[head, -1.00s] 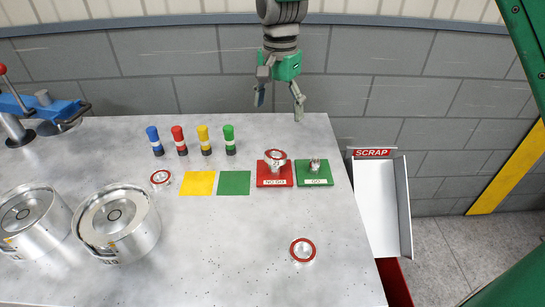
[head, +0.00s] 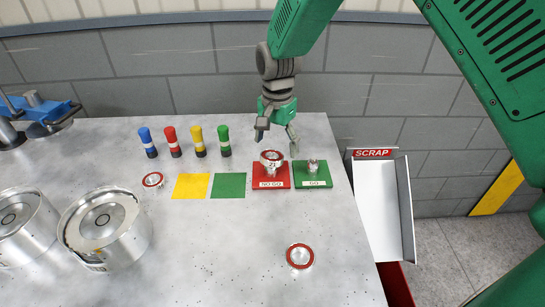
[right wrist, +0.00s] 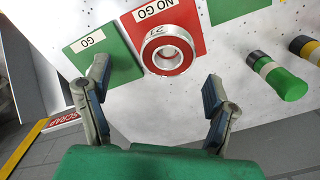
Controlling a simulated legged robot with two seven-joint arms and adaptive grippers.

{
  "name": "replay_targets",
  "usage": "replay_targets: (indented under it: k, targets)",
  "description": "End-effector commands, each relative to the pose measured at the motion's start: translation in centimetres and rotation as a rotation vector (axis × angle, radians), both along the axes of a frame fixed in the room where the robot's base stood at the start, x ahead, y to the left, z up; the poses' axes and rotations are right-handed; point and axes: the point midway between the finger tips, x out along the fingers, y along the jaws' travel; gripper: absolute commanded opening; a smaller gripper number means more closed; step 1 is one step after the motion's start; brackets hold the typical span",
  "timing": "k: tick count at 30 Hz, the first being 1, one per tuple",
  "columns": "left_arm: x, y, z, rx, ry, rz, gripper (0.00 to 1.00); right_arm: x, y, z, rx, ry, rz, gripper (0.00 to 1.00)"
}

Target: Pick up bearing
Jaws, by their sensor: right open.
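A red-rimmed bearing (head: 271,160) sits on the red NO GO block (head: 270,176). It also shows in the right wrist view (right wrist: 168,49), marked "21", ahead of and between my fingers. My right gripper (head: 277,146) is open and empty, just behind and above this bearing, not touching it. In the right wrist view the two fingers (right wrist: 155,95) stand wide apart. A second bearing (head: 300,256) lies on the table at the front right. A third bearing (head: 153,180) lies left of the yellow square. My left gripper is not in view.
The green GO block (head: 312,174) with a metal plug stands right of the NO GO block. Several coloured cylinders (head: 185,142) stand behind the yellow (head: 191,187) and green (head: 228,186) squares. Two metal drums (head: 103,229) are at left. The SCRAP chute (head: 383,209) is beyond the right edge.

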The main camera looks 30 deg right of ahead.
Motion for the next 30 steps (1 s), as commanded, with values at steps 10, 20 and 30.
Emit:
replay_targets:
  k: [10, 20, 30]
  targets:
    - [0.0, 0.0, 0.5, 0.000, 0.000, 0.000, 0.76, 0.5, 1.0, -4.0, -0.009, 0.000, 0.003, 0.77]
    - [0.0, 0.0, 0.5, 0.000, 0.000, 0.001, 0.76, 0.4, 0.3, -4.2, -0.002, 0.001, 0.001, 0.38]
    - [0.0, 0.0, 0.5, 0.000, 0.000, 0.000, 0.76, 0.7, 0.1, -4.3, -0.008, -0.001, 0.000, 0.14]
